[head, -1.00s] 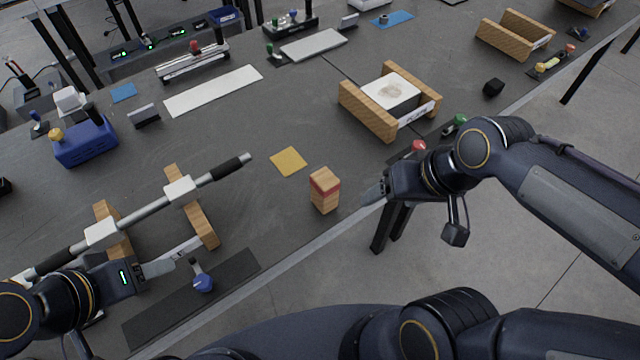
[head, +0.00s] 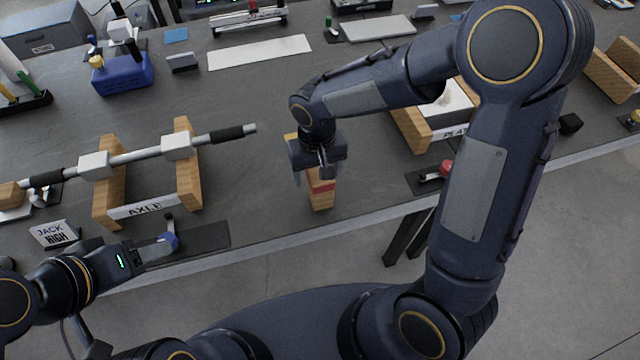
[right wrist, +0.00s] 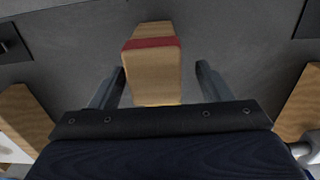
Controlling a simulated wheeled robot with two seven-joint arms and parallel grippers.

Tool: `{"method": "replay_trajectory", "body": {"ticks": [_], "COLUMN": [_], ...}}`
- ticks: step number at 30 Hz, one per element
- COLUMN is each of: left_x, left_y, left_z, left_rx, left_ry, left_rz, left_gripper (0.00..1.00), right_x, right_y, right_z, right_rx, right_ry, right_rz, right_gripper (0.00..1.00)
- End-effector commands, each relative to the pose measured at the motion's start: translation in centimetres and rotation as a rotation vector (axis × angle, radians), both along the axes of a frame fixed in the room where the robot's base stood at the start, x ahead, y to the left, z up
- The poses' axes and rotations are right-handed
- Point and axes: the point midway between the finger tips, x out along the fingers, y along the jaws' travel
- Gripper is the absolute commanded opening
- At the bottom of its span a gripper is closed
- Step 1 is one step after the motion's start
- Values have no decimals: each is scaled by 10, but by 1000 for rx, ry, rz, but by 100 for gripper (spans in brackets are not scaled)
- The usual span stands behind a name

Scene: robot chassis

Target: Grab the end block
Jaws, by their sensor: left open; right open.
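The end block is a wooden block (head: 320,197) with a red band, upright on the grey table near its front edge. In the right wrist view the block (right wrist: 157,78) stands between the two fingers, with a gap on each side. My right gripper (head: 315,175) is open and comes down over the block from above, hiding its upper part in the head view. Its fingers also show in the right wrist view (right wrist: 161,88). My left gripper (head: 160,250) is open and empty at the lower left, near a blue-knobbed part (head: 169,241).
An axle with a black grip (head: 233,133) rests on wooden stands (head: 188,170) to the left. A wooden cradle (head: 412,130) with a pale plate lies right of the block. A red-knobbed part (head: 446,168) is near the front edge. Bare table lies between axle and block.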

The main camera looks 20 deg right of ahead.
Motion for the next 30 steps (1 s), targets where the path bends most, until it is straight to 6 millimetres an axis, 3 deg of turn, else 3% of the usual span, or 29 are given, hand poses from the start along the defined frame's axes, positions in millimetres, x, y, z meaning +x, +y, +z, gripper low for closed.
{"method": "replay_trajectory", "body": {"ticks": [8, 17, 27, 30], "left_x": [0, 0, 0, 0], "left_y": [0, 0, 0, 0], "left_z": [5, 5, 5, 5], "left_rx": [0, 0, 0, 0], "left_ry": [0, 0, 0, 0], "left_rz": [0, 0, 0, 0], "left_gripper": [52, 52, 52, 52], "right_x": [-6, -5, -5, -5], "right_y": [-5, -5, -5, -4], "right_z": [-39, -44, -43, -43], "right_rx": [-1, 1, 1, 1], "right_ry": [5, 1, 1, 1], "right_rz": [0, -1, -1, -1], "right_gripper": [71, 71, 26, 17]}}
